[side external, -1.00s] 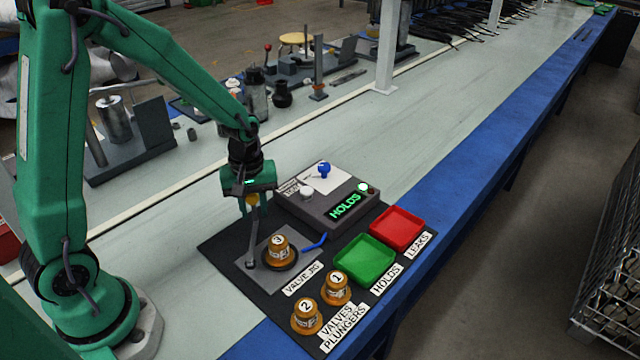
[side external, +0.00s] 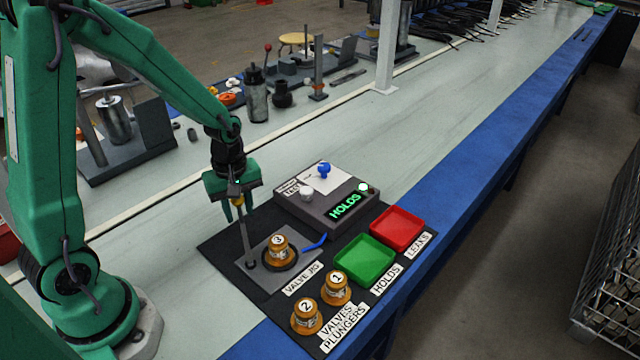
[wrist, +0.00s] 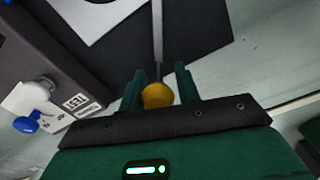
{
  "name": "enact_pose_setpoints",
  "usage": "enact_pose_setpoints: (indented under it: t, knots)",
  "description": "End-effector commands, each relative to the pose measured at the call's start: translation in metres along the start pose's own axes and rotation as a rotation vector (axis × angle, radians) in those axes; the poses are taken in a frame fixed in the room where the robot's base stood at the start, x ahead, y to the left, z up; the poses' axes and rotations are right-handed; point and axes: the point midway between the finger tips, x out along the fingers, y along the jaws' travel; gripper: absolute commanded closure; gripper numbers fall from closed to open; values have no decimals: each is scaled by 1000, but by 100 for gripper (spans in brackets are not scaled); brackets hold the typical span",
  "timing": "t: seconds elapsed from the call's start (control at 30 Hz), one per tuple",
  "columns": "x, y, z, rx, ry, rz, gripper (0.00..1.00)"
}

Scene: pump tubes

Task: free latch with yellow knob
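The yellow knob (side external: 237,196) tops a thin grey latch lever (side external: 245,235) that rises from the jig plate (side external: 262,270) and leans to the left. My gripper (side external: 233,207) is at the knob. In the wrist view the knob (wrist: 158,95) lies between my two fingers (wrist: 160,85), close to the left one, with a slim space showing at the right one. Whether they clamp it is unclear. Valve 3 (side external: 278,247) stands upright on the jig, beside the lever's foot. A blue handle (side external: 316,243) sticks out at the jig's right.
Valves 1 (side external: 337,287) and 2 (side external: 306,316) stand in front. Empty green (side external: 365,258) and red (side external: 398,229) trays lie to the right.

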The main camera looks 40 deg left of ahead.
Motion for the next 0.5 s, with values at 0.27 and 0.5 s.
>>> enact_pose_setpoints:
  t: [0.27,0.5]
  knots:
    - [0,0,0,0,0,0,54]
    - [-3,0,0,2,0,1,54]
